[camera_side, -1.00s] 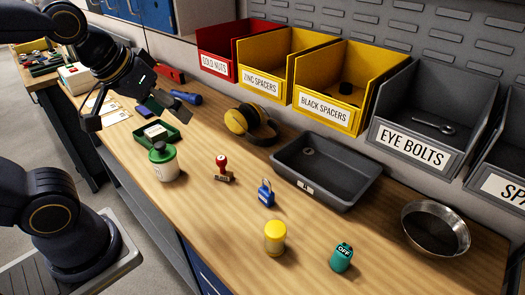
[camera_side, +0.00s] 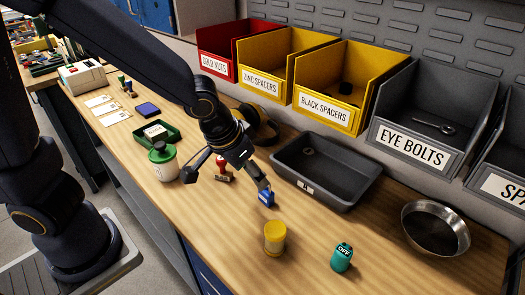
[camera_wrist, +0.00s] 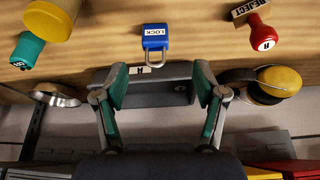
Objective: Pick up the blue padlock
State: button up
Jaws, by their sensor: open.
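The blue padlock (camera_side: 265,198) stands on the wooden bench, left of the grey tray, in the side view. In the wrist view the padlock (camera_wrist: 155,38) shows its white "LOCK" label, with its shackle towards me. My gripper (camera_side: 262,184) is just above and beside the padlock in the side view, partly covering it. In the wrist view my gripper (camera_wrist: 160,88) has its two green-padded fingers spread wide and nothing between them; the padlock lies beyond the fingertips, roughly centred between them. I cannot tell whether a finger touches it.
A metal bowl (camera_side: 407,222) stands at right. Labelled bins (camera_side: 325,115) line the back.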

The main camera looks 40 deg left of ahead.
aim_at(266, 191)
jog(key=x, duration=0.4)
jog(key=shift+f, duration=0.15)
jog(key=x, duration=0.5)
jog(key=shift+w+d+f, duration=0.2)
jog(key=shift+w+d, duration=0.2)
jog(key=c, duration=1.3)
